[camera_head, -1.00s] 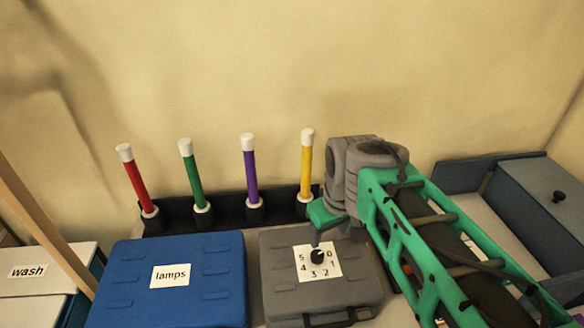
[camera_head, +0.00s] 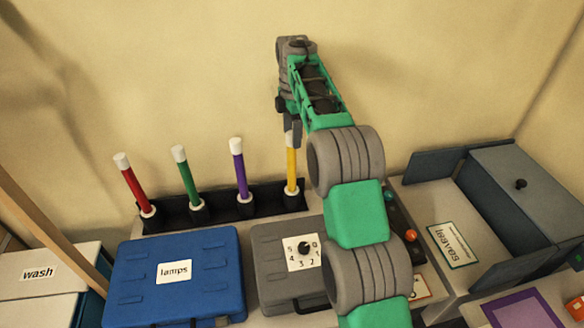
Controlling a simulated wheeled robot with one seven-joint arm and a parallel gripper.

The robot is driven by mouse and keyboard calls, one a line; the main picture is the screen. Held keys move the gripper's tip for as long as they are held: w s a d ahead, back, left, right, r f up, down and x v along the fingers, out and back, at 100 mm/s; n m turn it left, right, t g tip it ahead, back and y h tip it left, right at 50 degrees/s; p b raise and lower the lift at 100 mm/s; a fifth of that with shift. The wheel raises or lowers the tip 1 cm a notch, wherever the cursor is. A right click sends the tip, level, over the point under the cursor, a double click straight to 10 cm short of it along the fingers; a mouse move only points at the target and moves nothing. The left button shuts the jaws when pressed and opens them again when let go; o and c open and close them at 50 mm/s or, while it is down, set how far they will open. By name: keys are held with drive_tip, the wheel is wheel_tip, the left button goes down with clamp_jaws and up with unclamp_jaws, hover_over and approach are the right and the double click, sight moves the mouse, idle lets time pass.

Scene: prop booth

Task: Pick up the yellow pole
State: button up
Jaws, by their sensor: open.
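The yellow pole (camera_head: 291,172) stands upright at the right end of a black rack (camera_head: 222,207) against the back wall. My gripper (camera_head: 292,136) is directly above it in the picture, fingers pointing down at the pole's white top. The fingers are open. They overlap the white top in the picture, and I cannot tell whether they touch it. My arm hides part of the area just right of the pole.
Purple (camera_head: 241,172), green (camera_head: 188,178) and red (camera_head: 134,186) poles stand left in the same rack. In front are a blue lamps case (camera_head: 200,290) and a grey case with a dial (camera_head: 270,262). An open grey box (camera_head: 470,200) is at right.

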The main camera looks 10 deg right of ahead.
sight(291, 148)
wheel_tip(291, 148, down, 6)
drive_tip(key=shift+w+a+f+p, duration=0.1)
drive_tip(key=shift+a+f+p, duration=0.05)
drive_tip(key=shift+p, duration=0.75)
drive_tip(key=shift+c, duration=0.6)
clamp_jaws()
